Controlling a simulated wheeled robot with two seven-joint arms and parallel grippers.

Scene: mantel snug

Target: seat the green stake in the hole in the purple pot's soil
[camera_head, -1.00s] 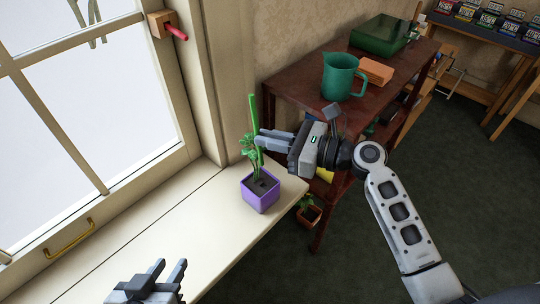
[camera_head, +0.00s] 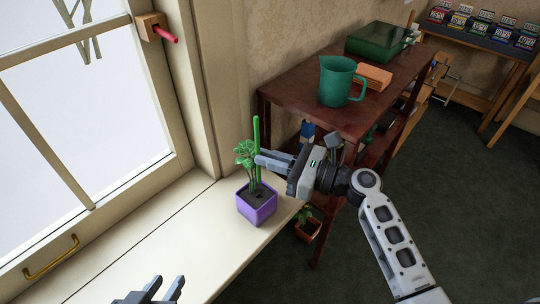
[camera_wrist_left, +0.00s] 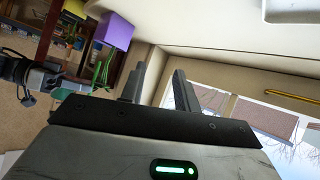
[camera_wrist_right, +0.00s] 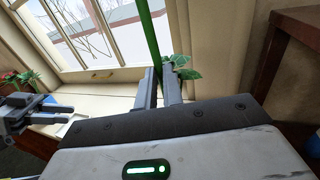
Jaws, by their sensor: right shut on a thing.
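The purple pot (camera_head: 257,210) stands on the windowsill with dark soil, a small hole and a leafy plant in it; it also shows upside down in the left wrist view (camera_wrist_left: 115,31). My right gripper (camera_head: 260,160) is shut on the green stake (camera_head: 256,132), holding it nearly upright over the pot beside the plant. The stake rises past the fingers in the right wrist view (camera_wrist_right: 149,38). Its lower end is close to the soil; I cannot tell whether it is in the hole. My left gripper (camera_head: 165,290) is open and empty at the lower left.
The cream windowsill (camera_head: 150,245) is clear left of the pot. A dark wooden shelf (camera_head: 290,85) with a green jug (camera_head: 338,82) stands behind my right gripper. A small potted plant (camera_head: 308,228) is below the sill's right end.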

